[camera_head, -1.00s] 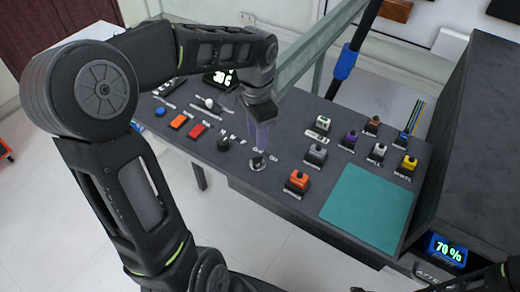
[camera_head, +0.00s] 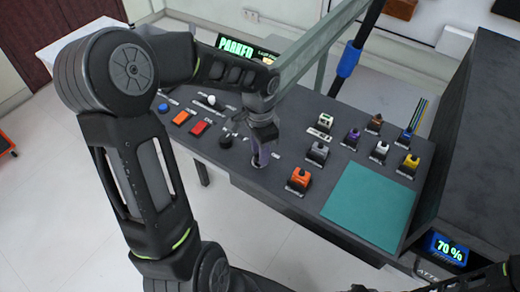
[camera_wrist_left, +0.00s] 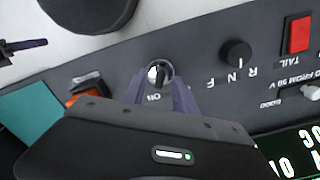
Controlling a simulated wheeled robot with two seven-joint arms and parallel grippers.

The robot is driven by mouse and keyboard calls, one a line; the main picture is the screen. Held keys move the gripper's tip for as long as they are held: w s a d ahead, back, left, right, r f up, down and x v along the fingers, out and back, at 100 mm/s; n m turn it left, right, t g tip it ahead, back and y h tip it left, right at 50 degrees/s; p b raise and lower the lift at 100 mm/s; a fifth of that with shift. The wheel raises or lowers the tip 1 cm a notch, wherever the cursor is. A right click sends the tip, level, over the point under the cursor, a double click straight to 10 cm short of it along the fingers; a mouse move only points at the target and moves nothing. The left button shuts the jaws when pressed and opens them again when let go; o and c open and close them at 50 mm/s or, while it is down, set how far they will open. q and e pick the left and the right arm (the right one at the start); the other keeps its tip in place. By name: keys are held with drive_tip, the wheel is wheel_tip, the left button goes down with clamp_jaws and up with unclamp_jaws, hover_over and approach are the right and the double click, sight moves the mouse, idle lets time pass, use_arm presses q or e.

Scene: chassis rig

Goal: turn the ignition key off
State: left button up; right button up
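The ignition key (camera_wrist_left: 158,72) shows in the left wrist view as a small silvery piece in a dark round switch, with an "ON" label beside it. My left gripper (camera_wrist_left: 158,80) has its two purple fingers apart, with the key between their tips. I cannot tell whether they touch it. In the head view my left gripper (camera_head: 260,158) points down at the panel's front edge and hides most of the key. One thin purple finger of my right gripper (camera_wrist_left: 28,45) shows at the left of the left wrist view; its opening is unclear.
The dark panel (camera_head: 285,205) carries an orange block (camera_head: 299,179), a grey block (camera_head: 317,153) and several other small blocks at right. A black selector knob (camera_head: 226,141) and red switch (camera_head: 200,128) lie left of the gripper. A teal mat (camera_head: 370,205) is bare.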

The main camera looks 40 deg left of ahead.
use_arm(q)
drive_tip(key=shift+c, duration=0.4)
clamp_jaws()
